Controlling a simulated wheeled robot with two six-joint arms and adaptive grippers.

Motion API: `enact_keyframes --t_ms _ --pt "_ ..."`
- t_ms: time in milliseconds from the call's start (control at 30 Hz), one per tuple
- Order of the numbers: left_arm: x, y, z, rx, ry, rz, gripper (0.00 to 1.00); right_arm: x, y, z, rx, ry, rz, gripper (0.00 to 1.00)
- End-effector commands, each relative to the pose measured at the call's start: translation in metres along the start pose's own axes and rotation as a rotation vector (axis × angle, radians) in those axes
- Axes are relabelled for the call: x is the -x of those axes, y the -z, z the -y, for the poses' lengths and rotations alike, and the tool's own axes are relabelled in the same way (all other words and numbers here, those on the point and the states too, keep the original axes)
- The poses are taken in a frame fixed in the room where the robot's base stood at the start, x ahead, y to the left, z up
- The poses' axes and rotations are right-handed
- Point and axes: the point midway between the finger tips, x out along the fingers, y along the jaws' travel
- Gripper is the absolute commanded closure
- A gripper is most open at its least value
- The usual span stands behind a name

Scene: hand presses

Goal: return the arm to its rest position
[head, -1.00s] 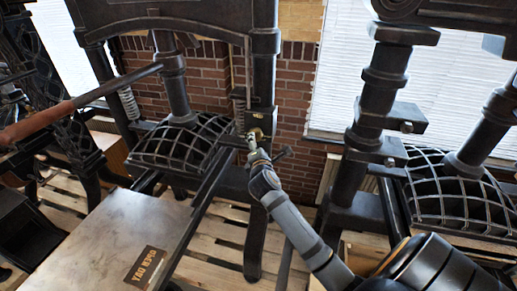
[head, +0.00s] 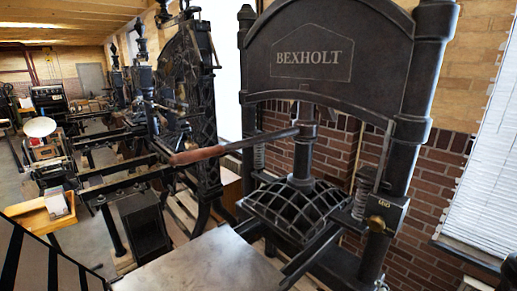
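Neither of my grippers can be made out in the head view. A small dark shape at the right edge, low down, is too cut off to identify. The black hand press marked BEXHOLT (head: 345,85) stands in front of me. Its long lever (head: 250,142) with a wooden handle (head: 198,155) points left. A brass knob (head: 376,224) sits on a block on the right column. The ribbed platen (head: 300,208) hangs under the central screw post. The flat metal bed (head: 205,265) lies in the foreground, clear in its visible part.
More black presses (head: 185,100) stand in a row to the left. A wooden tray (head: 42,216) holds a small pale block. Behind the press are a brick wall (head: 425,190) and a window blind (head: 485,190). Some grey floor (head: 82,242) shows at the lower left.

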Motion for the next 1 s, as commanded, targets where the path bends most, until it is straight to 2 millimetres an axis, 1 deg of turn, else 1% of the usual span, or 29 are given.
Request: enact_keyframes --t_ms 33,100,200,300,433,500,567,667,767,867,900,967,1000 --pt "0.000 0.000 0.000 0.000 0.000 -0.001 0.60 0.011 -0.007 0.025 -0.108 0.081 0.013 0.25" --pt "0.000 0.000 0.000 0.000 0.000 0.000 0.60 0.025 -0.016 0.056 -0.260 0.186 0.042 0.25" --pt "0.000 -0.001 0.000 0.000 0.000 0.001 0.60 0.048 -0.026 0.093 -0.442 0.314 0.100 0.25" --pt "0.000 -0.002 0.000 0.000 -0.001 0.002 0.60 0.073 -0.035 0.124 -0.600 0.425 0.171 0.25" --pt "0.000 -0.002 0.000 0.000 0.000 0.002 0.60 0.108 -0.045 0.159 -0.780 0.553 0.283 0.25" --pt "-0.010 -0.001 -0.001 0.000 0.000 -0.001 0.60 0.080 -0.049 0.181 -0.781 0.555 0.295 0.25" --pt "-0.015 -0.002 -0.002 0.000 0.000 0.000 0.60 0.062 -0.052 0.196 -0.779 0.555 0.300 0.25" --pt "-0.023 -0.004 -0.002 0.000 0.000 0.002 0.60 0.032 -0.060 0.225 -0.778 0.560 0.313 0.25" --pt "-0.032 -0.006 -0.003 0.000 0.000 0.003 0.60 0.000 -0.071 0.259 -0.777 0.565 0.328 0.25" --pt "-0.044 -0.007 -0.004 0.000 0.000 0.003 0.60 -0.035 -0.087 0.303 -0.775 0.572 0.346 0.25" --pt "-0.050 -0.007 -0.004 0.000 0.000 0.003 0.60 -0.050 -0.096 0.324 -0.775 0.576 0.354 0.25" --pt "-0.060 -0.008 -0.005 0.000 0.000 0.003 0.60 -0.072 -0.112 0.361 -0.773 0.582 0.370 0.25" --pt "-0.068 -0.009 -0.005 0.000 0.000 0.002 0.60 -0.087 -0.126 0.389 -0.772 0.587 0.381 0.25"
